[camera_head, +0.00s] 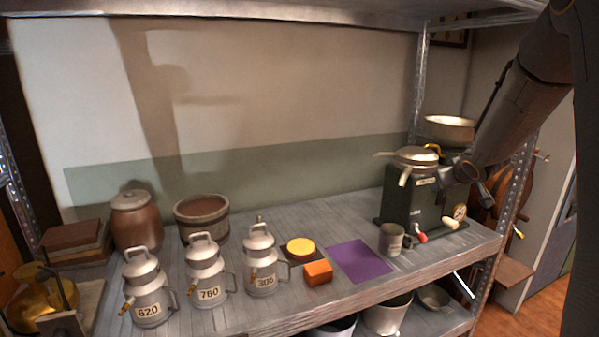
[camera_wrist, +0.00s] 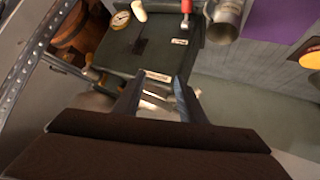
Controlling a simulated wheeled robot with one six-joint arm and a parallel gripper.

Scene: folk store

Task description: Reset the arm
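My arm reaches in from the upper right in the head view. My gripper (camera_head: 466,170) is beside the upper right part of a dark green machine (camera_head: 403,208) with a metal lid (camera_head: 416,155). In the wrist view my gripper (camera_wrist: 157,92) has its two fingers apart, with nothing visibly held between them. The machine (camera_wrist: 145,45) lies beyond the fingers, with its dial, red-handled part and pale knob in sight. Whether the fingers touch the machine cannot be told.
A metal mug (camera_head: 391,240), purple mat (camera_head: 360,261), orange block (camera_head: 318,272), yellow disc (camera_head: 301,247) and several numbered milk cans (camera_head: 207,272) stand on the shelf. A metal bowl (camera_head: 450,128) is behind the machine. A shelf post (camera_head: 507,190) stands close to my arm.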

